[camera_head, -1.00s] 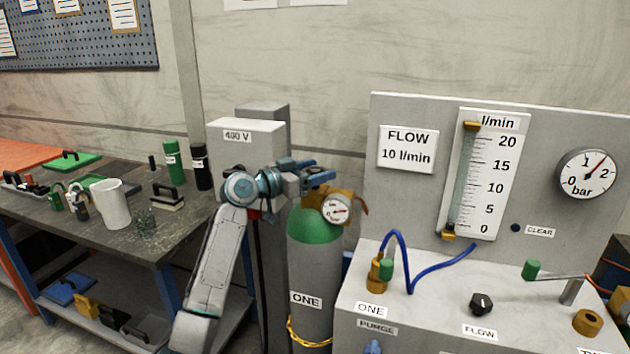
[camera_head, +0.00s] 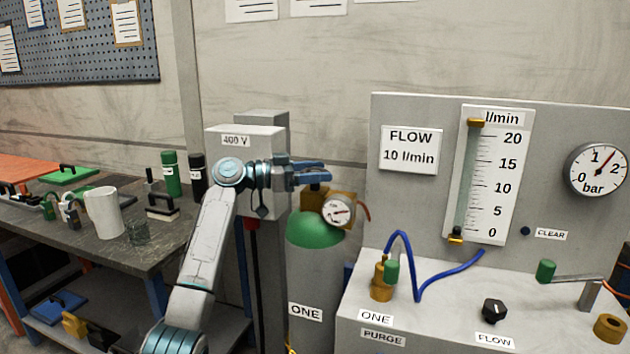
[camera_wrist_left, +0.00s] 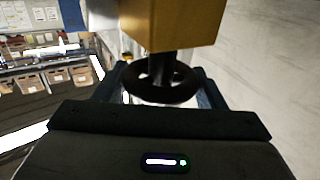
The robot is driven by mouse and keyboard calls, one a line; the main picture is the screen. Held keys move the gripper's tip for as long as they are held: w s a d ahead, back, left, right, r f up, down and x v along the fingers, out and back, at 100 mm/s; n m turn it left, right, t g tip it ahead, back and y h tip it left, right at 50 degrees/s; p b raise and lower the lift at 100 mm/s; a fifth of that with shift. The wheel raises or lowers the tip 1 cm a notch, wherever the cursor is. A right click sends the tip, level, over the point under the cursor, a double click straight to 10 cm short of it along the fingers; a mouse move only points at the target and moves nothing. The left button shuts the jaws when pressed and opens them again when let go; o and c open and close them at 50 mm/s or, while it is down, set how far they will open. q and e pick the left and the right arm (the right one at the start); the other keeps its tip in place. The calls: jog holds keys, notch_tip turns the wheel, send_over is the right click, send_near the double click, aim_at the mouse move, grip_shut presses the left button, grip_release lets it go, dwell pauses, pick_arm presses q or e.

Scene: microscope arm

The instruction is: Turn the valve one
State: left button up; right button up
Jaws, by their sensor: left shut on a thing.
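The gas cylinder (camera_head: 312,262) marked ONE is grey with a green shoulder and stands left of the flow panel. A brass valve block (camera_head: 343,198) with a small round gauge (camera_head: 338,211) sits on top of it. In the left wrist view the dark valve handwheel (camera_wrist_left: 162,88) is on a stem below the brass block (camera_wrist_left: 172,25). My left gripper (camera_head: 312,172) reaches in from the left, level, at the top of the valve. Its blue fingers (camera_wrist_left: 162,92) are on both sides of the handwheel and shut on it. The fingers mostly hide the wheel in the head view. My right gripper is out of view.
A grey 400 V cabinet (camera_head: 235,155) stands close behind my left arm. The bench (camera_head: 90,232) with a white mug (camera_head: 103,212) is at left. The flow panel (camera_head: 455,165) and its console (camera_head: 440,335), with a blue hose (camera_head: 450,275), are close at right.

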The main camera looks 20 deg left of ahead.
pick_arm(q)
jog(key=m+g+b, duration=0.1)
jog(key=g, duration=0.1)
jog(key=m+g+h, duration=0.1)
jog(key=g, duration=0.1)
jog(key=shift+m+h+b, duration=0.3)
jog(key=shift+b, duration=0.05)
jog(key=shift+m+g, duration=0.7)
jog(key=shift+g, duration=0.4)
jog(key=shift+m+g+h, duration=0.3)
jog(key=shift+m+g, duration=0.4)
jog(key=shift+g, duration=0.4)
jog(key=shift+m+g, duration=0.3)
jog(key=shift+g, duration=0.1)
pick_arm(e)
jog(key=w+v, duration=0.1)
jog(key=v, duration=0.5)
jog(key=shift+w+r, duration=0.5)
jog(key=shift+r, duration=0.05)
pick_arm(q)
jog(key=shift+f+g, duration=0.1)
jog(key=shift+g, duration=0.2)
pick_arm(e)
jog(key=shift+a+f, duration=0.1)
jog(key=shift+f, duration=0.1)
pick_arm(q)
jog(key=o, duration=1)
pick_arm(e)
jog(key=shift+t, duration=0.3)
